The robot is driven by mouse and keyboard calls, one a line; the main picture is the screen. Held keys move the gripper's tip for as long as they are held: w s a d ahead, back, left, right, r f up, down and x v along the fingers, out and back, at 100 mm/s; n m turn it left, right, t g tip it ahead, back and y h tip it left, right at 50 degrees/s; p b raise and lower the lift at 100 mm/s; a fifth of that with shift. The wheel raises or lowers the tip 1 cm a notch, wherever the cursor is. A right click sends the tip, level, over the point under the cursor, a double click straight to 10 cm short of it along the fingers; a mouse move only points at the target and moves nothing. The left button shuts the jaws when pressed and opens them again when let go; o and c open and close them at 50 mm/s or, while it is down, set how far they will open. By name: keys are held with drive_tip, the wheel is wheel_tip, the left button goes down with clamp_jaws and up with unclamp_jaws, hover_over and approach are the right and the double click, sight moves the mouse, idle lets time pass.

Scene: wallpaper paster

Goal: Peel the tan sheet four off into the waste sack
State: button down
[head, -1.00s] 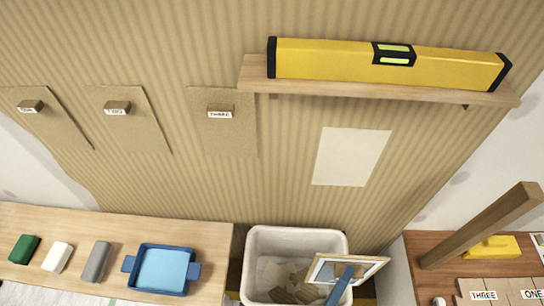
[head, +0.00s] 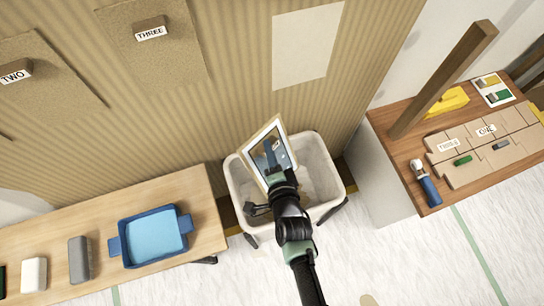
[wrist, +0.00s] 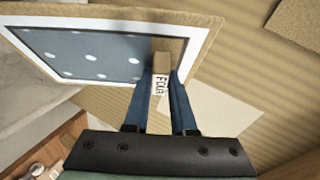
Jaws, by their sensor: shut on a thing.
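The tan sheet four (head: 258,143) is off the wall, tilted, in front of the waste sack (head: 329,163) opening in the head view. Its near face shows a white border around a dark panel; pale dots show on it in the wrist view (wrist: 85,52). My gripper (head: 273,160) is shut on the wooden tab marked FOUR (wrist: 160,85), between its blue fingers. The white, open-topped sack stands against the wall, and my arm and the sheet hide part of its inside. Whether the sheet touches the rim, I cannot tell.
A pale bare patch (head: 307,45) shows on the striped wall. Sheets two (head: 50,85) and three (head: 155,65) hang left of it. A bench with a blue tray (head: 155,238) stands left of the sack, and a brown table (head: 400,150) stands right.

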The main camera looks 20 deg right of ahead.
sight(276, 155)
drive_tip(key=f+b, duration=0.1)
drive_tip(key=f, duration=0.1)
drive_tip(key=w+d+f+n+g+b, duration=0.1)
drive_tip(key=f, duration=0.1)
drive_tip(key=w+d+f+n+g+b, duration=0.1)
drive_tip(key=f, duration=0.2)
drive_tip(key=shift+w+d+f, duration=0.1)
drive_tip(key=shift+d, duration=0.05)
wheel_tip(276, 155, down, 10)
drive_tip(key=b, duration=1)
drive_tip(key=c, duration=0.7)
unclamp_jaws()
drive_tip(key=shift+o, duration=0.2)
drive_tip(key=p+v, duration=0.4)
drive_tip(key=v, duration=0.9)
drive_tip(key=shift+r, duration=0.3)
